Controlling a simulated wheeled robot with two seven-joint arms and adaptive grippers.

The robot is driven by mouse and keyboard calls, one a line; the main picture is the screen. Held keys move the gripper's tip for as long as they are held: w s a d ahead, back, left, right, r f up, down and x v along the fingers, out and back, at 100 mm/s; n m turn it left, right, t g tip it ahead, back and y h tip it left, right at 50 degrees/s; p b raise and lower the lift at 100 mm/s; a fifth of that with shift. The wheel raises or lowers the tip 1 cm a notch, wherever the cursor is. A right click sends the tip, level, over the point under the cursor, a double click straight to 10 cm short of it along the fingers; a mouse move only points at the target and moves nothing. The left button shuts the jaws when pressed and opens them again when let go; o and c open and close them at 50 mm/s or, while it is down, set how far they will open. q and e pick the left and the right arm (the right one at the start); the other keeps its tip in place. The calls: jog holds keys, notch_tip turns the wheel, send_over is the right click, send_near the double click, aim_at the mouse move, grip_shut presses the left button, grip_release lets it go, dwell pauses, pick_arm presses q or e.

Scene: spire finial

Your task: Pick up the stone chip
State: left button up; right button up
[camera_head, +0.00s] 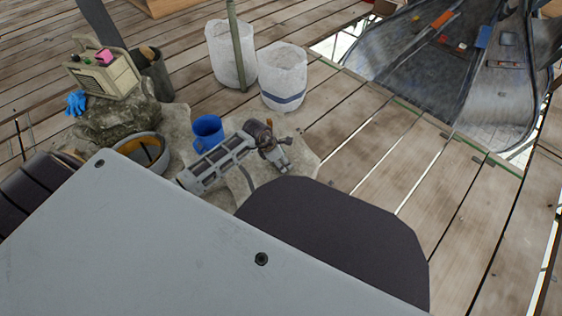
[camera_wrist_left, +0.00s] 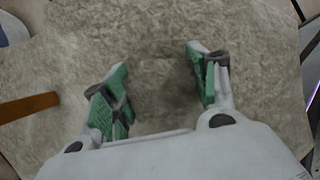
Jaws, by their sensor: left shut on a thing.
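My left gripper (camera_head: 278,158) is low over a tan, rough, stone-like sheet on the deck; its fingertips are small and hard to make out in the head view. In the left wrist view the gripper (camera_wrist_left: 157,66) has its two green-padded fingers held apart around a blurred brownish stone chip (camera_wrist_left: 163,88). The chip is nearly the same colour as the sheet (camera_wrist_left: 255,45) behind it, so its outline is unclear. I cannot pick out the chip in the head view. My right gripper is not in view.
A blue mug (camera_head: 207,132) stands close beside my left forearm. Two white buckets (camera_head: 284,77) (camera_head: 230,60) stand behind. A beige box-like device (camera_head: 104,75), a blue glove (camera_head: 75,102) and a round tub (camera_head: 143,152) are at left.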

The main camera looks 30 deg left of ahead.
pick_arm(q)
jog(key=shift+r, duration=0.15)
jog(key=shift+c, duration=0.2)
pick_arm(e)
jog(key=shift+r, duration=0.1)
pick_arm(q)
notch_tip(320, 180, up, 9)
jog(key=p, duration=0.4)
jog(key=shift+r, duration=0.35)
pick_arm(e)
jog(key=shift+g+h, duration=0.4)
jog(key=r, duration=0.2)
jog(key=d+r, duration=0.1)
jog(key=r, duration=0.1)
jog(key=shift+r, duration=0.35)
